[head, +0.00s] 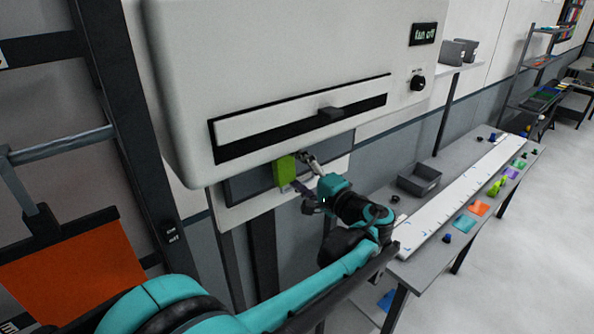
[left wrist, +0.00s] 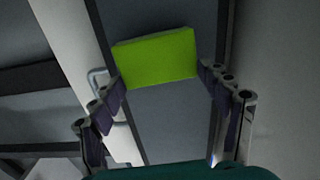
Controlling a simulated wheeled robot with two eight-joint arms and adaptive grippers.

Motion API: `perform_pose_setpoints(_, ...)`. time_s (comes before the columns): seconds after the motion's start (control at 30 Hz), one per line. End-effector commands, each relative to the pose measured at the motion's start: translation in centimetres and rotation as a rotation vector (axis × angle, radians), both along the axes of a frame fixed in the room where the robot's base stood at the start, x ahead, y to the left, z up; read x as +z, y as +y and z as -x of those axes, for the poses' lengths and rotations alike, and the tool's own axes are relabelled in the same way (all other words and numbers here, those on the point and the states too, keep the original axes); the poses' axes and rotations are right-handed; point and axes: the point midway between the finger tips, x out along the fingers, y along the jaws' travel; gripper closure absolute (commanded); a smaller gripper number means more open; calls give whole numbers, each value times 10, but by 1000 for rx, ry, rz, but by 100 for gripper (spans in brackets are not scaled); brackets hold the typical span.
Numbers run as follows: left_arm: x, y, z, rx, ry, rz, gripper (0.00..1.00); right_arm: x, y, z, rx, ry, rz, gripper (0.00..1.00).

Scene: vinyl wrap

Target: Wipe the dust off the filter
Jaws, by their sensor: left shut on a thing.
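The filter is a flat grey panel in a light frame (head: 248,183) under the large white machine in the head view. Its grey face also shows in the left wrist view (left wrist: 172,124). A lime-green block (head: 285,171), like a sponge, is in front of the filter, near its middle. My left gripper (head: 300,175) is shut on the green block, which sits between its fingertips in the left wrist view (left wrist: 156,56). I cannot tell whether the block touches the filter. No dust can be made out. My right gripper is not in view.
The white machine (head: 280,50) with a slot and a knob (head: 417,83) hangs above the filter. A bench (head: 470,210) with a grey bin (head: 419,179) and small coloured items stands at right. An orange panel (head: 65,270) is at lower left. The right floor is free.

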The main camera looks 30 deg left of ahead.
Motion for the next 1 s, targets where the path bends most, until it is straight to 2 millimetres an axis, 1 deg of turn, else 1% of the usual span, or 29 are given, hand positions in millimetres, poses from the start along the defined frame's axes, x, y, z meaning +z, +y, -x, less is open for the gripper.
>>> perform_pose_setpoints(1.0, 0, 17, -7, 0, 0, 0, 46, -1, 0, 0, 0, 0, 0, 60)
